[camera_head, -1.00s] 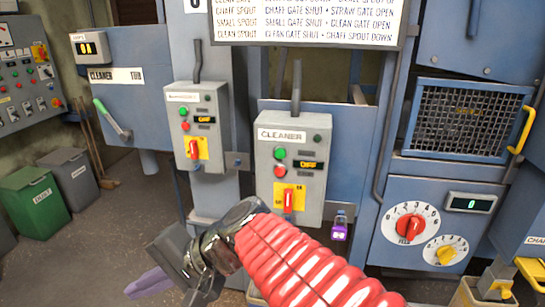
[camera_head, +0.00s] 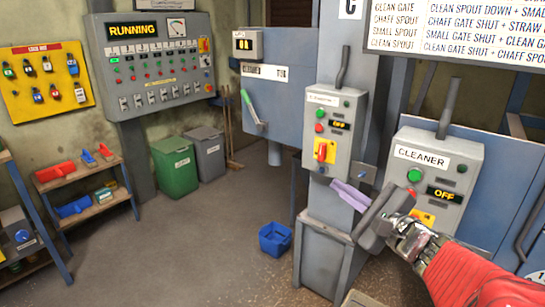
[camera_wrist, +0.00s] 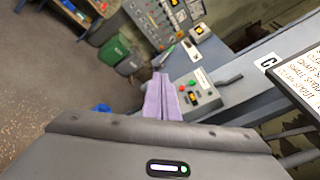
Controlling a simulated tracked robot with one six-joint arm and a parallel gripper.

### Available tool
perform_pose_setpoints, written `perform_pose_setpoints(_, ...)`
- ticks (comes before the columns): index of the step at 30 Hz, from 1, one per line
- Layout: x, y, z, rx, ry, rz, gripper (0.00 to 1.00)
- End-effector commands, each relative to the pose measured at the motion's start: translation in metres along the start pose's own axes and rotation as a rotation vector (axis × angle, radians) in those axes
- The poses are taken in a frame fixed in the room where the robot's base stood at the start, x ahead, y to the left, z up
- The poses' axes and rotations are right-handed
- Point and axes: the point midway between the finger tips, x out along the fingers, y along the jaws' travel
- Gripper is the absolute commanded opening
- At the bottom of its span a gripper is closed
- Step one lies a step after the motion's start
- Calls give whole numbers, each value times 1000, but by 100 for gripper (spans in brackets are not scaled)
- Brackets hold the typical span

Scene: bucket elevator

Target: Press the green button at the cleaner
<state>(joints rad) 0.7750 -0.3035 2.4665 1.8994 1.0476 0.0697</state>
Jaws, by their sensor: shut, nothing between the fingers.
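The grey CLEANER box (camera_head: 424,155) hangs at the right in the head view. Its green button (camera_head: 414,175) is in plain sight, left of a display (camera_head: 444,194) reading OFF. A red button below it and a yellow switch plate (camera_head: 424,217) are partly covered by my wrist. My gripper (camera_head: 349,196) is shut and empty, its purple fingers pointing left, left of and lower than the green button. In the wrist view the fingers (camera_wrist: 162,98) lie together, pointing toward the far panels. The cleaner's green button is not seen there.
A blue bin (camera_head: 275,239) stands on the floor. Green and grey bins (camera_head: 208,150) stand farther back. The floor at centre left is clear.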

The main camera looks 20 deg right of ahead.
Motion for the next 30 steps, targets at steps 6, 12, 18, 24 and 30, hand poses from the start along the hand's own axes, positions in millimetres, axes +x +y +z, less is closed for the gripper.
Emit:
perform_pose_setpoints(6,-42,-40,-71,2,159,-123,0)
perform_pose_setpoints(12,-68,-57,-105,0,239,-182,0)
perform_pose_setpoints(18,-71,-59,-109,-1,248,-189,0)
perform_pose_setpoints(24,-70,-58,-108,-1,246,-186,0)
perform_pose_setpoints(30,-67,-62,-112,-1,245,-185,0)
